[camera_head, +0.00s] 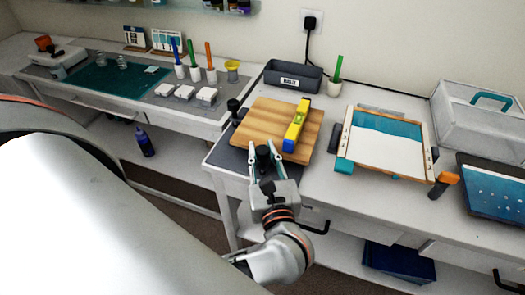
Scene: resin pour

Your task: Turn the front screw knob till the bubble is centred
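A wooden board (273,119) lies on a dark mat at the left end of the right-hand bench. A yellow spirit level (297,125) lies near its right side; its bubble is too small to read. The front screw knob (262,154), dark, is at the board's front edge. My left gripper (264,150) points away from me with one finger on each side of this knob. I cannot tell whether the fingers touch it. Another dark knob (233,105) is at the board's left side. My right gripper is not in view.
A dark grey labelled bin (292,76) and a green-handled tool in a white cup (335,80) stand behind the board. To the right are a wooden frame with a teal and white panel (386,143), an orange-topped item (444,183) and a clear box (480,118).

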